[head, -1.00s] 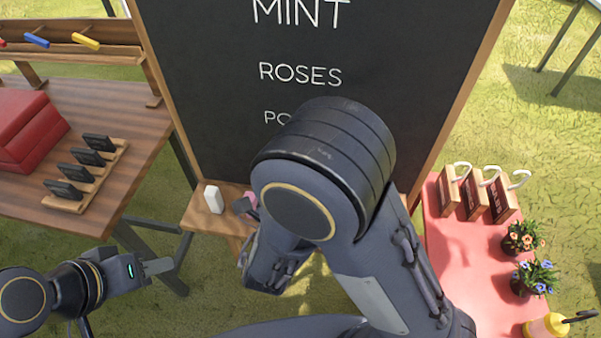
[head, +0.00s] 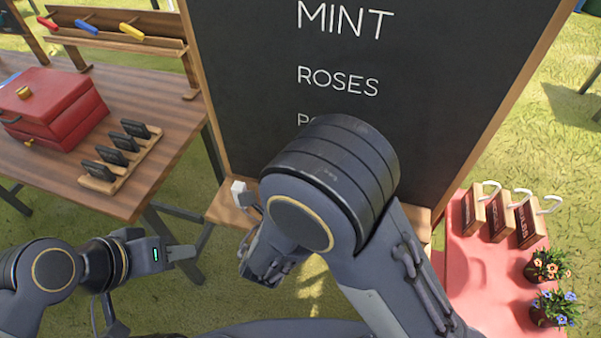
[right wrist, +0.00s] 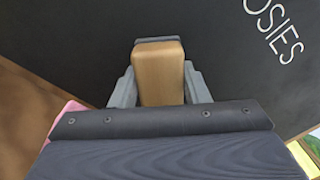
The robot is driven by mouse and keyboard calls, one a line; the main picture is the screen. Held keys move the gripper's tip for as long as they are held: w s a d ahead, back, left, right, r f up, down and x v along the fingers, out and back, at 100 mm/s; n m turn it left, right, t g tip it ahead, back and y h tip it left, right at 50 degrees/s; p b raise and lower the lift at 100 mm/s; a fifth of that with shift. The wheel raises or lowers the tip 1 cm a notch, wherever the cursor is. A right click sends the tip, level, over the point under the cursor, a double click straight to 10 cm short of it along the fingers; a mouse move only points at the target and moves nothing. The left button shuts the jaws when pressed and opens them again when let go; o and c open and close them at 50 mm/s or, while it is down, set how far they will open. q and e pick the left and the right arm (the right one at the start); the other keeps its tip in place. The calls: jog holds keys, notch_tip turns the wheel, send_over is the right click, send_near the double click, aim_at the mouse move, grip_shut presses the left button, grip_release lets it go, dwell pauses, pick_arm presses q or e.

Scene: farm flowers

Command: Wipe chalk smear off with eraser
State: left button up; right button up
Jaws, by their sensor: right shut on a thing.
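The eraser (right wrist: 160,75), a wooden block with a dark edge at its far end, is between the fingers of my right gripper (right wrist: 160,92), which is shut on it. In the right wrist view it is in front of the dark chalkboard (right wrist: 80,40); I cannot tell if it touches. In the head view my right arm hides the eraser and the lower middle of the chalkboard (head: 440,60). No chalk smear shows. My left gripper (head: 182,254) is empty, low at the left, away from the board; its finger gap is unclear.
A table (head: 150,170) with a red box (head: 50,105) and a rack of dark blocks (head: 115,160) is at left. A pink table (head: 470,270) with signs and flowerpots is at right.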

jog(key=shift+v, duration=2.9)
jog(key=shift+s, duration=0.1)
jog(key=v, duration=0.2)
jog(key=shift+s+a+p, duration=0.15)
jog(key=shift+s+p, duration=0.25)
